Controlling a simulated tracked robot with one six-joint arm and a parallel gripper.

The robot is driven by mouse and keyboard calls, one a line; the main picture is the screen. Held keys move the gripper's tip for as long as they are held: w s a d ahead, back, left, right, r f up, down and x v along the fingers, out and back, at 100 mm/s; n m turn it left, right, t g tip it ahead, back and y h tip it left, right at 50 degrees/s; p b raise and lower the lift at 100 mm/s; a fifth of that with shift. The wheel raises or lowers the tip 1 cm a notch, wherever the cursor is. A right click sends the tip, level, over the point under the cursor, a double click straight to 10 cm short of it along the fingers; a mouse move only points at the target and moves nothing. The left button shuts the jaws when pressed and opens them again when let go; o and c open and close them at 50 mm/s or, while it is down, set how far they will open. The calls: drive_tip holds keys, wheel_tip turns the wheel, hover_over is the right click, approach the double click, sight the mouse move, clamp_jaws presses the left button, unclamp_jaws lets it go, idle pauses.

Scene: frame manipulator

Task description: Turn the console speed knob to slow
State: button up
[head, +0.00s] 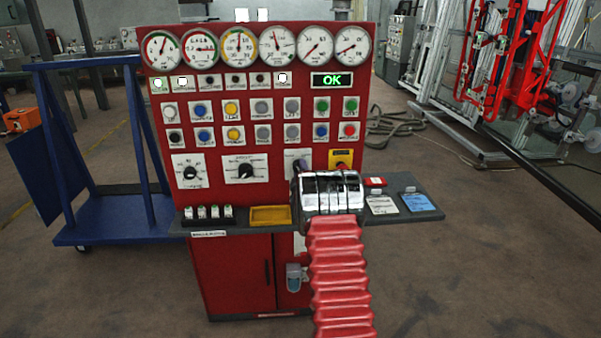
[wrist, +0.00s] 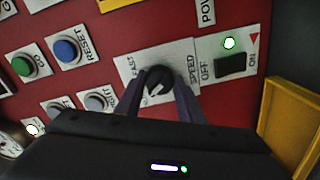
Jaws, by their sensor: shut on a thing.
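The speed knob (wrist: 158,83) is a small black round knob on a white plate (wrist: 181,54) of the red console (head: 236,254). In the wrist view "FAST" is printed to its left and "SPEED" to its right. A slow marking is not readable. My gripper (wrist: 160,80) has its two dark fingers on either side of the knob, shut on it. A pale mark shows on the knob, but its exact pointing is unclear. In the head view my gripper's body and red arm hide the knob, and a white plate edge shows behind.
A blue reset button (wrist: 65,50) is at left. The console shelf (head: 420,215) juts out below, with a yellow tray (head: 270,216). A blue cart (head: 100,232) stands at left.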

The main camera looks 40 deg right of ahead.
drive_tip(key=shift+a+f+n, duration=0.2)
drive_tip(key=shift+n, duration=0.2)
drive_tip(key=o, duration=0.8)
drive_tip(key=shift+o, duration=1.3)
drive_tip(key=shift+d+r, duration=0.1)
drive_tip(key=v, duration=1.3)
drive_tip(key=shift+s+a, duration=0.25)
drive_tip(key=shift+a, duration=0.05)
